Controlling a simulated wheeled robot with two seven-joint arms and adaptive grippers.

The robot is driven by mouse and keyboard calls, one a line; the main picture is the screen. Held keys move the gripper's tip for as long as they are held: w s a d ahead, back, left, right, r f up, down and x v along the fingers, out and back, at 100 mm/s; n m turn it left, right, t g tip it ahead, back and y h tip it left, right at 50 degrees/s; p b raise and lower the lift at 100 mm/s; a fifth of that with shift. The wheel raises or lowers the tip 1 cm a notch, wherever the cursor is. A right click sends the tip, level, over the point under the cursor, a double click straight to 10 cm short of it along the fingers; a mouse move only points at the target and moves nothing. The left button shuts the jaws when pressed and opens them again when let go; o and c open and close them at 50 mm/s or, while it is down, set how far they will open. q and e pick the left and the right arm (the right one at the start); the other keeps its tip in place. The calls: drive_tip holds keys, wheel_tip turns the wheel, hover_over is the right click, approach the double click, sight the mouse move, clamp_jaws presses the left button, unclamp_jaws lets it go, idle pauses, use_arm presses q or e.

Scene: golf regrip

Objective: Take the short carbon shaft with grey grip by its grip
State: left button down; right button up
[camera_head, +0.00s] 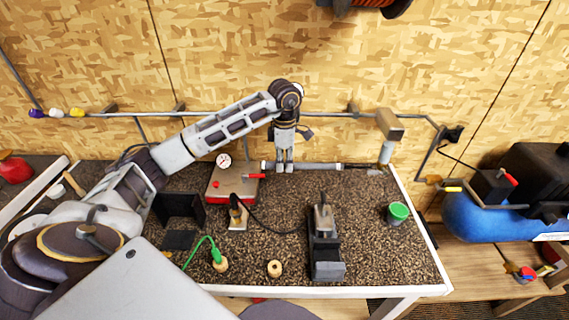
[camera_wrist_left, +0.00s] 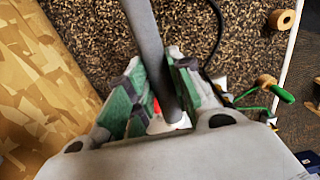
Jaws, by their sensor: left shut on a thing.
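The short carbon shaft with grey grip lies near the back edge of the speckled bench, roughly left to right. Its grey grip (camera_head: 318,166) is on the left, and a thin dark shaft (camera_head: 358,167) extends to the right. My left gripper (camera_head: 285,167) comes down from above and is shut on the grip near its left end. In the left wrist view the grey grip (camera_wrist_left: 149,45) passes between the green-padded fingers of my left gripper (camera_wrist_left: 162,90). Finger contact is partly hidden there. My right gripper does not show.
A red device with a dial (camera_head: 222,160) stands left of the gripper. A dark vise (camera_head: 325,250), a green-topped can (camera_head: 398,212), a tan roll (camera_head: 275,269) and a green-handled tool (camera_head: 218,258) stand nearer the front. A wall rail (camera_head: 335,115) runs behind.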

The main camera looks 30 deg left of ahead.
use_arm(q)
drive_tip(key=shift+r+p, duration=0.9)
drive_tip(key=shift+r, duration=0.85)
drive_tip(key=shift+f, duration=0.15)
